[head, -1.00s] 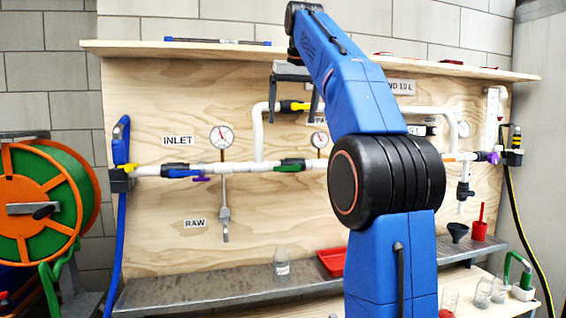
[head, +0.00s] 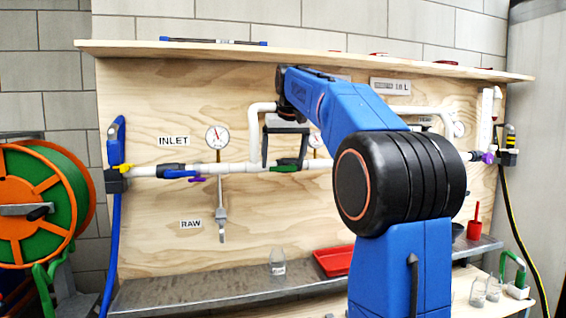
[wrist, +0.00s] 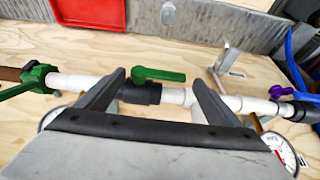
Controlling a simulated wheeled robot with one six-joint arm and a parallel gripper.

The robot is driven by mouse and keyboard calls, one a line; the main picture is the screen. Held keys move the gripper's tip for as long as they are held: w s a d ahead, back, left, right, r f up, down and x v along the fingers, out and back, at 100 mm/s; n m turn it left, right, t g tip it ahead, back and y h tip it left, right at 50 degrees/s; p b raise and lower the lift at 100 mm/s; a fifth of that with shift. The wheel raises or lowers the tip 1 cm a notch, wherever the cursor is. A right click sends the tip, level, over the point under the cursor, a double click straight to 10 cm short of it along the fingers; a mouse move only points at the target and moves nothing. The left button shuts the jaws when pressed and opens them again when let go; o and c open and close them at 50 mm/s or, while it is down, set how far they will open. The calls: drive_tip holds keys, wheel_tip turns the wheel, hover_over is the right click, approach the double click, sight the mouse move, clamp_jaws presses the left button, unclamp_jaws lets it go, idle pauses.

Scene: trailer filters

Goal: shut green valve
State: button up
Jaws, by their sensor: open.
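The green valve (head: 288,165) sits on the white horizontal pipe, right of the left gauge. In the wrist view its green handle (wrist: 160,75) lies roughly along the pipe, pointing right from a black valve body (wrist: 142,93). My gripper (head: 285,148) is in front of the pipe at the green valve. In the wrist view my gripper (wrist: 157,78) is open, with one finger on each side of the handle. Nothing is held. I cannot tell how far the fingertips are from the pipe.
A purple handle (wrist: 283,91) and another green fitting (wrist: 28,80) show in the wrist view. A metal shelf (head: 200,292) with a red tray (head: 334,262) runs below.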

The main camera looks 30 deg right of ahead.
drive_tip(key=shift+w+f, duration=0.15)
drive_tip(key=shift+f, duration=0.35)
drive_tip(key=c, duration=1.5)
